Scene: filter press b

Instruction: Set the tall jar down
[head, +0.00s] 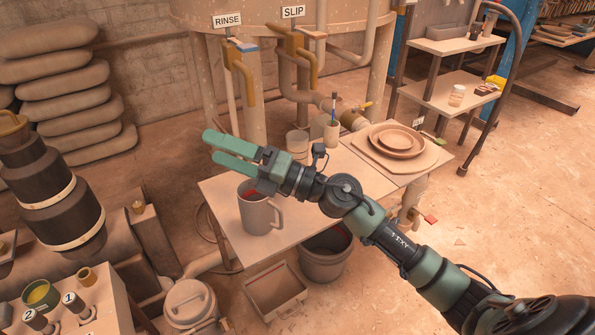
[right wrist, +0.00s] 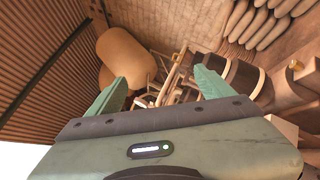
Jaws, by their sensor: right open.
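My right gripper (head: 214,149) reaches in from the right above the table, its green fingers apart and nothing between them. Its open fingers also show in the right wrist view (right wrist: 161,90), with no object held. A grey jug with a side handle (head: 258,215) stands upright on the table just below the gripper, partly covered by it; something reddish shows inside. A pale jar (head: 297,143) stands upright at the table's back edge, beside a cup with a brush (head: 332,132). I cannot tell for sure which vessel is the tall jar. My left gripper is not in view.
The pale table (head: 225,202) has free room at its front. Stacked plates (head: 396,140) lie on a board at right. A bucket (head: 325,255) and a grey bin (head: 274,290) stand below. Taps labelled RINSE (head: 228,20) and SLIP (head: 293,12) hang behind.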

